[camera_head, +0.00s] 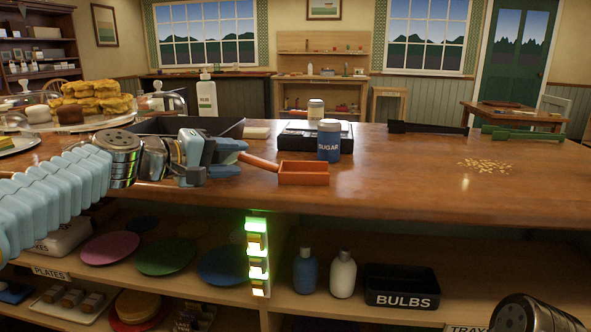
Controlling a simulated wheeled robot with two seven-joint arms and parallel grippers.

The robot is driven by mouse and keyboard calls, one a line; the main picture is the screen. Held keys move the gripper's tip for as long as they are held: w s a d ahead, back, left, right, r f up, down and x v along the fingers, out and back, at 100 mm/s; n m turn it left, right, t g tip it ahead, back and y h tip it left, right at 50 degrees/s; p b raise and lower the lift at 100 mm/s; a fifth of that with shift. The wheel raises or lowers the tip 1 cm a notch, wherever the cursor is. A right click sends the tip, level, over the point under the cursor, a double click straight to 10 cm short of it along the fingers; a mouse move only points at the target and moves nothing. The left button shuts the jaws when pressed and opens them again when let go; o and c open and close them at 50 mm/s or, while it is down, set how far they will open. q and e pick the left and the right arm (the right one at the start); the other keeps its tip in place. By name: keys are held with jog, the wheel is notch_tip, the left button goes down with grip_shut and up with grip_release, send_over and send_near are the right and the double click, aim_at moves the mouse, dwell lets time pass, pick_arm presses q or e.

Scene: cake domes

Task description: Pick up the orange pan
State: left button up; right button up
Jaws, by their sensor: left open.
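The orange pan (303,173) is a small square-sided dustpan-like tray on the wooden counter, near its front edge. Its orange handle (259,162) points left and back. My left gripper (237,158) reaches in from the left, low over the counter, with its fingers open at the left end of the handle. I cannot tell whether the fingers touch the handle. Nothing shows held in it. A metallic part of my right arm shows at the bottom right corner; the right gripper is out of view.
A blue sugar jar (329,141) and a black scale (297,139) with a pale jar (316,111) stand just behind the pan. A dark tray (190,126) and white pump bottle (207,96) are behind my gripper. Crumbs (487,164) lie right; the counter between is clear.

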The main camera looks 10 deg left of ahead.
pick_arm(q)
jog(key=shift+x, duration=1.05)
jog(key=shift+c, duration=0.3)
grip_shut()
